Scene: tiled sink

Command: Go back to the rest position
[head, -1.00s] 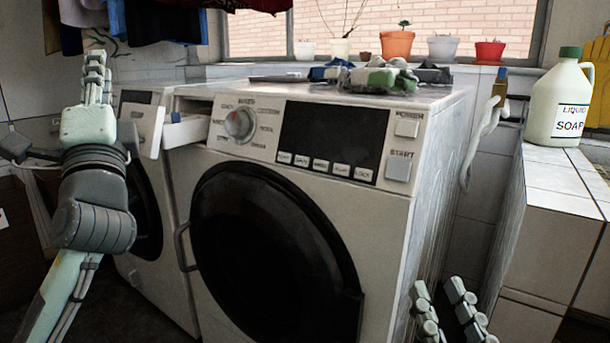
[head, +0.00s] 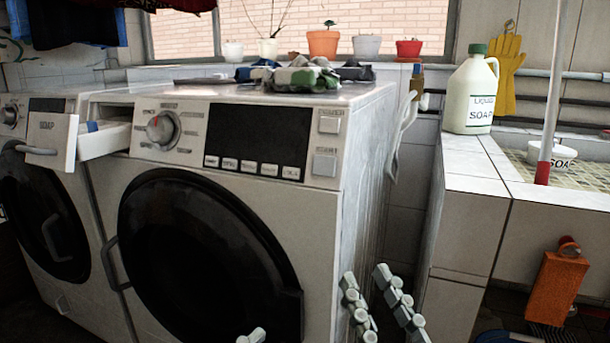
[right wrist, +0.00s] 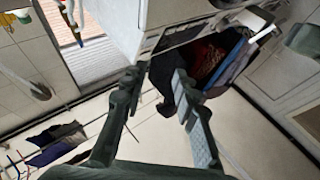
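My right gripper (head: 366,277) is at the bottom of the head view, in front of the washer's right side. Its two fingers point up, apart, with nothing between them. The right wrist view also shows this gripper (right wrist: 156,74) open and empty. A small pale tip (head: 252,336) at the bottom edge of the head view looks like my left gripper; the rest of it is out of frame, so its opening cannot be told. The washing machine (head: 240,175) stands in front, its dark round door (head: 205,255) shut. Its soap drawer (head: 55,142) is pulled out.
Cloths (head: 300,76) lie on the washer top. A second machine (head: 45,220) stands left. A liquid soap jug (head: 470,95) stands on the tiled ledge (head: 475,170) at right. Beyond are a red-and-white pole (head: 550,120) and an orange object (head: 558,288) below the sink.

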